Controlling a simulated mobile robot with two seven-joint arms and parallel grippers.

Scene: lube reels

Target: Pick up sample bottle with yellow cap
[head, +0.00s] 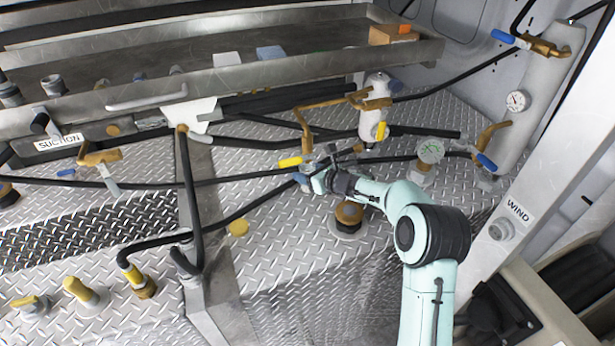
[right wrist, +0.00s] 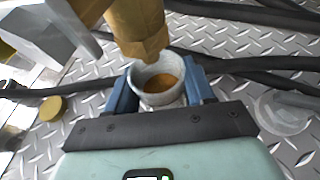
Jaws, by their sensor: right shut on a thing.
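My right gripper (head: 308,181) reaches in over the diamond-plate deck in the head view. In the right wrist view its blue fingers (right wrist: 160,90) are shut on an open, pale sample bottle (right wrist: 147,97) with amber showing inside. No cap is on the bottle. A brass spout (right wrist: 138,30) hangs right above its mouth; whether they touch I cannot tell. A yellow round cap (right wrist: 50,108) lies on the deck to the left, and it also shows in the head view (head: 238,228). In the head view the bottle is mostly hidden by my gripper. My left gripper is out of view.
Black hoses (head: 235,214) cross the deck around my right gripper. A valve with a yellow handle (head: 290,161) is close by it. A brown-topped fitting (head: 349,212) stands below my wrist. A metal tray (head: 300,70) spans the back. Bare plate (head: 290,250) lies in front.

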